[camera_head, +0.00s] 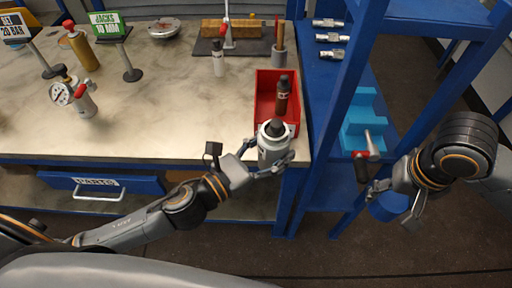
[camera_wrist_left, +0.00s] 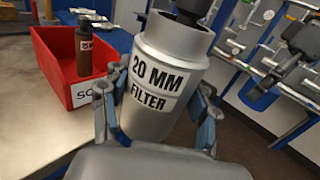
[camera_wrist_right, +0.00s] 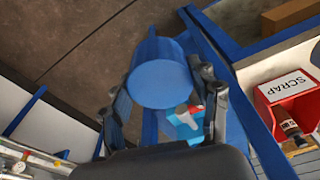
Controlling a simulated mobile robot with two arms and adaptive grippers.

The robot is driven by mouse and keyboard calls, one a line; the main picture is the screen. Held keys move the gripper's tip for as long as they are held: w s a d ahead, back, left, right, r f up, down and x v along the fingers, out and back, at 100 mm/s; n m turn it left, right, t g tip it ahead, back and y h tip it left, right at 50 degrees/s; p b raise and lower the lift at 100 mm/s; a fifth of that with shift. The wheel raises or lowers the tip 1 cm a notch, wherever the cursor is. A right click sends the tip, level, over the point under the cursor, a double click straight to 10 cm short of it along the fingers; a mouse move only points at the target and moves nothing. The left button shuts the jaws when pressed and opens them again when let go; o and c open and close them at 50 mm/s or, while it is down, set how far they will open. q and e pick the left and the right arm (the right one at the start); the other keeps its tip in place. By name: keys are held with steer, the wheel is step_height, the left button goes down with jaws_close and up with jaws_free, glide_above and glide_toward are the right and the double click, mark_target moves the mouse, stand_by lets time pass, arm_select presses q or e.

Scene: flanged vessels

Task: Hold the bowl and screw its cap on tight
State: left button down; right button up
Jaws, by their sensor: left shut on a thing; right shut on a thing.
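The bowl (camera_head: 272,154) is a silver vessel labelled "20 MM FILTER", also large in the left wrist view (camera_wrist_left: 158,85). It is near upright at the table's front edge, before the red bin. A dark piece (camera_head: 274,128) stands up from its neck. My left gripper (camera_head: 268,168) is shut around the bowl's body, one finger on each side. My right gripper (camera_head: 390,196) is shut on a blue round piece, taken as the cap (camera_wrist_right: 160,75), out to the right over the floor. The cap is well apart from the bowl. Its underside is hidden.
The red scrap bin (camera_head: 264,84) holds a dark bottle (camera_head: 283,95). A blue stepped block (camera_head: 362,122) and a red-handled tool (camera_head: 364,157) lie on the blue rack between my grippers. A blue post (camera_head: 335,125) rises there. A gauge (camera_head: 62,94) stands at left.

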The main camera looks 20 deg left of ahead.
stand_by(0.4)
steer(key=w+a+r+n, duration=0.2)
steer(key=a+r, duration=0.3)
steer(key=a, duration=0.3)
steer(key=w+a+r+n, duration=0.2)
steer(key=a+r+n, duration=0.2)
steer(key=a+r, duration=0.2)
steer(key=w+a+r+n+y, duration=0.1)
steer(key=a+r+n, duration=0.3)
steer(key=a, duration=0.6)
steer(key=shift+w+r, duration=0.4)
steer(key=shift+r, duration=0.7)
steer(key=shift+f, duration=0.15)
steer(key=shift+f, duration=1.9)
